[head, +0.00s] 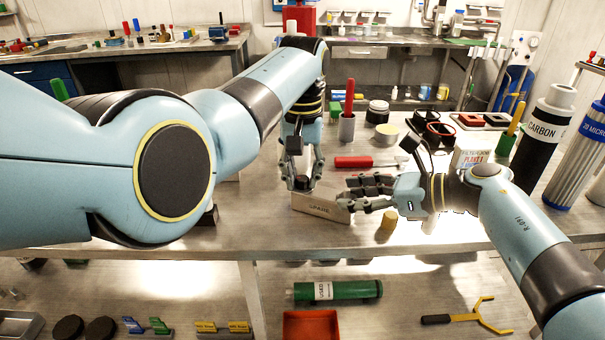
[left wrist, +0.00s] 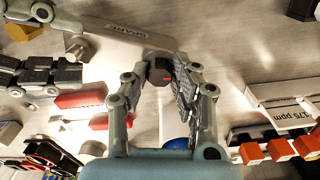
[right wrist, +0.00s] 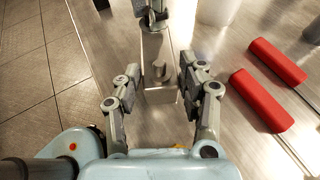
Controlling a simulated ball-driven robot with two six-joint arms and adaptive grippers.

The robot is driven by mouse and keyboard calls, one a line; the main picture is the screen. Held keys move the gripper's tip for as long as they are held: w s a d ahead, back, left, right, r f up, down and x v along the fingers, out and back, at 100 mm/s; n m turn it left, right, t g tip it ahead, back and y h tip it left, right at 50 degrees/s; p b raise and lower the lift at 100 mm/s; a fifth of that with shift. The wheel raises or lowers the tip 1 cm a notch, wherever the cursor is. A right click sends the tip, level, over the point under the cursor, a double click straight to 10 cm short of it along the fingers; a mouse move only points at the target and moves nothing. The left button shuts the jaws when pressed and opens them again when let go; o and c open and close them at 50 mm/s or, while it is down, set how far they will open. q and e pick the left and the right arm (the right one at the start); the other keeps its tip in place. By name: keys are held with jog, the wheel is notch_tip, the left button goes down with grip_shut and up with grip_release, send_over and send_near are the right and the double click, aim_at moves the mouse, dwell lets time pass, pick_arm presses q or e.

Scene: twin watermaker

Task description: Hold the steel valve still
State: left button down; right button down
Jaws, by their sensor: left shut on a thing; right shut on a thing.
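The steel valve (head: 318,208) is a light metal block marked SPARE, lying on the bench. It also shows in the left wrist view (left wrist: 130,32) and the right wrist view (right wrist: 160,96). My left gripper (head: 302,184) points down and is shut on a dark knob (left wrist: 158,75) at one end of the valve. A short steel stub (right wrist: 159,72) stands between those fingers. The fingers partly hide the valve in the head view.
A small tan cylinder (head: 389,221) stands by my right gripper. Behind are a red-handled tool (head: 354,162), a grey cup with a red handle (head: 347,127) and tins. A carbon canister (head: 542,135) stands at the right. The bench's front edge is close.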

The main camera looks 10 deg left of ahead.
aim_at(302, 178)
pick_arm(q)
jog(key=shift+s+m, duration=0.1)
jog(key=shift+m, duration=1.1)
pick_arm(e)
jog(key=shift+d, duration=0.1)
pick_arm(q)
jog(key=c, duration=1.1)
grip_release()
notch_tip(302, 178, up, 12)
jog(key=shift+f, duration=0.1)
